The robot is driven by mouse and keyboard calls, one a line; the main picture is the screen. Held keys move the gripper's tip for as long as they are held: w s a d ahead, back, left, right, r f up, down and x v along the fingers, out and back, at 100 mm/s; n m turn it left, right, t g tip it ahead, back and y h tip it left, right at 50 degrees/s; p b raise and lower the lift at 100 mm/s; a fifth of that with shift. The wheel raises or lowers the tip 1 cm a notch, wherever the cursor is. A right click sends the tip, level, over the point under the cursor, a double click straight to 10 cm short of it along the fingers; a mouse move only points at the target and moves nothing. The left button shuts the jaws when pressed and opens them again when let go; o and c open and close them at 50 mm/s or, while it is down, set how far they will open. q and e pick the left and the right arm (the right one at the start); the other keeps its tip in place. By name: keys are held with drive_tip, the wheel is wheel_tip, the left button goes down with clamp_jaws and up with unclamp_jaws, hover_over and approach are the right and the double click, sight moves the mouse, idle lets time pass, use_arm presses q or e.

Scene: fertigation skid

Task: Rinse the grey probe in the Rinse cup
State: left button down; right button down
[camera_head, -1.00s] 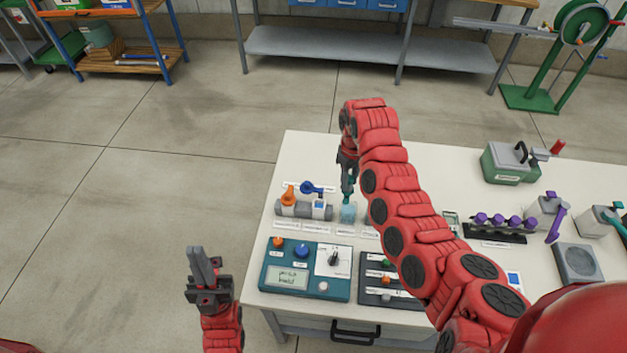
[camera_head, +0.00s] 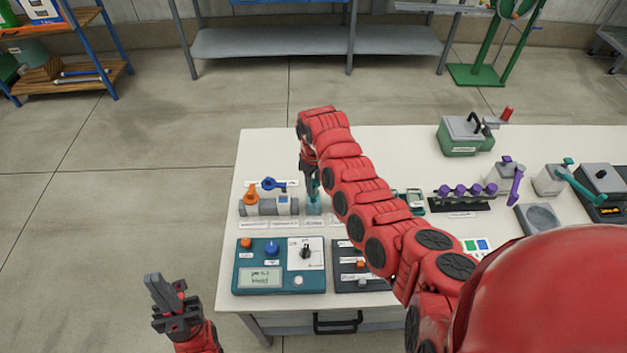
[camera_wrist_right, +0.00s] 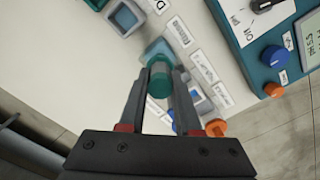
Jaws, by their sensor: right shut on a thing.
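My right gripper (camera_head: 312,188) points down and is shut on the probe (camera_wrist_right: 158,84). The Rinse cup (camera_head: 313,207) is a small pale-blue, see-through cup near the table's left end. It also shows in the right wrist view (camera_wrist_right: 157,49). The gripper is directly above the cup in the head view; I cannot tell how deep the probe's tip is. My left gripper (camera_head: 166,292) is off the table's left edge, apart from everything, its finger gap unclear.
In front stands a teal meter box (camera_head: 278,267) with a display. A dark rack with purple knobs (camera_head: 460,192) is further right. The table's back middle is clear.

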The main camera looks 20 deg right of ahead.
drive_tip(key=shift+f, duration=0.6)
drive_tip(key=shift+r, duration=0.1)
drive_tip(key=shift+r+p, duration=0.4)
drive_tip(key=shift+r, duration=0.35)
drive_tip(key=shift+f, duration=0.15)
drive_tip(key=shift+f+b, duration=0.55)
drive_tip(key=shift+f, duration=0.15)
drive_tip(key=shift+r, duration=0.1)
drive_tip(key=shift+r+p, duration=0.5)
drive_tip(key=shift+r, duration=0.2)
